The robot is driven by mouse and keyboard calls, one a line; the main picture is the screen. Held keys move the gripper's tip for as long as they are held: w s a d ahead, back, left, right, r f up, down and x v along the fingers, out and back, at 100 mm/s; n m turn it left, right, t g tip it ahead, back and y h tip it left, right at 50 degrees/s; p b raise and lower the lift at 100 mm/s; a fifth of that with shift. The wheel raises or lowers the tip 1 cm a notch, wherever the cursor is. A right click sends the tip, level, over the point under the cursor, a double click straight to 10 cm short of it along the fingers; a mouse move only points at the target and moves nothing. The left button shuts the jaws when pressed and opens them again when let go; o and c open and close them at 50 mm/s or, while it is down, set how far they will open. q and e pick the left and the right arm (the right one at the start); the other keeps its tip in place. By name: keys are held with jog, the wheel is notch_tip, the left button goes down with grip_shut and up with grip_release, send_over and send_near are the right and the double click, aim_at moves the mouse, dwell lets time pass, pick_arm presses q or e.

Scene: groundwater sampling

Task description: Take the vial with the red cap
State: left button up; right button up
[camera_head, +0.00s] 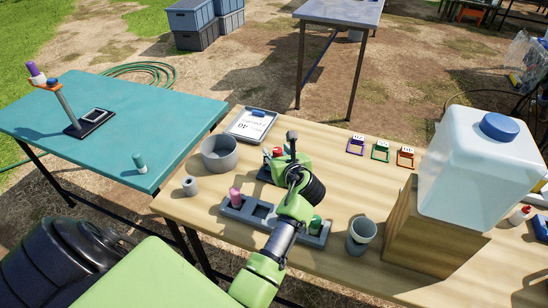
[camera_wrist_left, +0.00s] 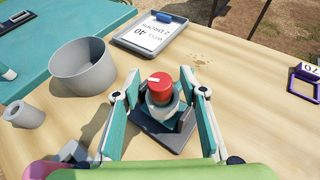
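The vial with the red cap (camera_wrist_left: 160,88) stands upright on a small dark base (camera_wrist_left: 172,138). In the head view the red cap (camera_head: 277,152) shows just left of my left gripper (camera_head: 280,163), which partly hides the vial and base. In the wrist view my left gripper (camera_wrist_left: 160,82) is open, with one finger on each side of the vial. Gaps show between both fingers and the vial. My right gripper is not in view.
A grey bowl (camera_head: 219,154) and a clipboard (camera_head: 250,125) lie beside and behind the vial. A grey rack (camera_head: 262,222) with pink-capped and green-capped vials is in front. A large water container (camera_head: 470,175) stands on a wooden block at right.

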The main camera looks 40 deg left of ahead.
pick_arm(q)
jog(key=shift+d, duration=0.1)
jog(key=shift+s+r, duration=0.1)
jog(key=shift+c, duration=1.4)
grip_shut()
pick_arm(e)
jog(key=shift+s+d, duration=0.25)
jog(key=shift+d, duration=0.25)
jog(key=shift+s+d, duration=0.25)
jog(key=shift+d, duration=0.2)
